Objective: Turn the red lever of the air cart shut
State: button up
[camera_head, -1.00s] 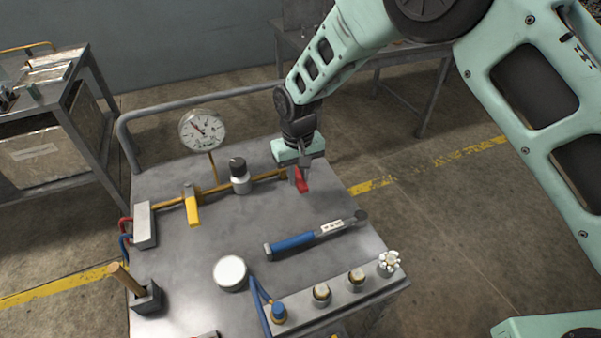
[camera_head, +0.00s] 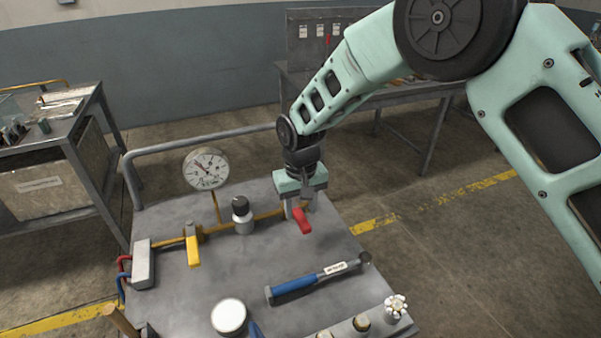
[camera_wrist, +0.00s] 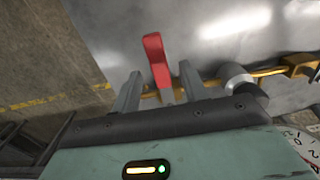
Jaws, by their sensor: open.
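The red lever (camera_head: 303,221) sits on the yellow pipe at the back right of the air cart (camera_head: 255,262). It points away from the pipe, crosswise to it, toward the head camera. My gripper (camera_head: 298,207) is above the pipe end, pointing down at the lever's root. In the wrist view the red lever (camera_wrist: 156,58) runs between the two fingers of my gripper (camera_wrist: 160,82), with a gap on each side. The fingers are open and hold nothing. Whether they touch the pipe is hidden.
A yellow lever (camera_head: 193,250) and a dark-capped fitting (camera_head: 242,215) are on the same pipe to the left. A pressure gauge (camera_head: 206,168) stands behind it. A grey rail (camera_head: 200,143) borders the back.

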aim_at(301, 218)
notch_tip(301, 218, up, 15)
jog(key=b, duration=0.1)
jog(key=shift+b, duration=0.35)
jog(key=s+d+n, duration=0.1)
jog(key=s+d, duration=0.4)
jog(key=s, duration=0.5)
jog(key=s+d+n, duration=0.1)
jog(key=s+d, duration=0.4)
jog(key=s, duration=0.5)
jog(key=s+d+n, duration=0.1)
jog(key=s+d, duration=0.4)
jog(key=s, duration=0.5)
jog(key=shift+f+y, duration=0.3)
